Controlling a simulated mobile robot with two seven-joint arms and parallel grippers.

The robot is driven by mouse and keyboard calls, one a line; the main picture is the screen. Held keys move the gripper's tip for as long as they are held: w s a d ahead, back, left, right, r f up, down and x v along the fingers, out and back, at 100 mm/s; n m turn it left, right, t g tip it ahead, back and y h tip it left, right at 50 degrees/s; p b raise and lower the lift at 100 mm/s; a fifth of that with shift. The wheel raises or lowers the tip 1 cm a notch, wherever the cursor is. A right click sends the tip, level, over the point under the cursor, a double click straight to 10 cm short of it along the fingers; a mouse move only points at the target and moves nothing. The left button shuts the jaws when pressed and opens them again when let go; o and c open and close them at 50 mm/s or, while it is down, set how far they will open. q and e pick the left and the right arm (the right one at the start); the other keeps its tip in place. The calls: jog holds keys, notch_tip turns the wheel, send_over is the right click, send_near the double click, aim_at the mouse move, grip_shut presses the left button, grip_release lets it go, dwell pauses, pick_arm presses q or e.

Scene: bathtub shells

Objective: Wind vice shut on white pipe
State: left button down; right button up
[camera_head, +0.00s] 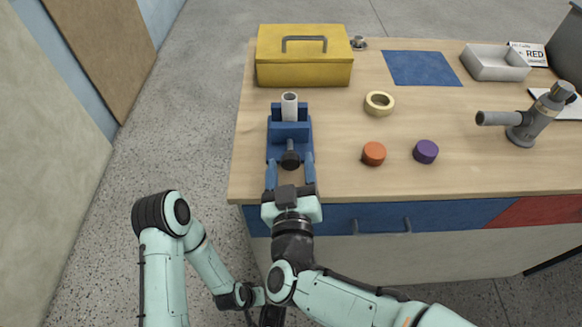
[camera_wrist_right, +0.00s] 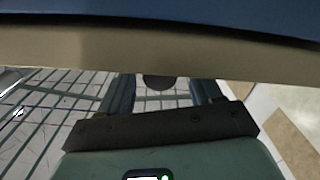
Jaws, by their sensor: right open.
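The blue vice (camera_head: 288,130) stands near the front left edge of the wooden table. The white pipe (camera_head: 289,107) stands upright at its far end, between the blue jaws; I cannot tell whether both jaws touch it. The vice's dark round knob (camera_head: 291,160) faces me. My right gripper (camera_head: 290,170) is open, with one blue finger on each side of the knob. In the right wrist view the dark knob (camera_wrist_right: 159,82) shows between the spread fingers of the gripper (camera_wrist_right: 162,95).
A yellow toolbox (camera_head: 304,70) stands behind the vice. A tape roll (camera_head: 379,103), an orange cap (camera_head: 374,153) and a purple cap (camera_head: 425,151) lie to the right. A blue mat (camera_head: 420,68), a white tray (camera_head: 496,75) and a grey clamp-like tool (camera_head: 540,115) are farther right.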

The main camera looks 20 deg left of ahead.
jog(key=shift+c, duration=0.3)
jog(key=c, duration=1)
jog(key=shift+m, duration=0.4)
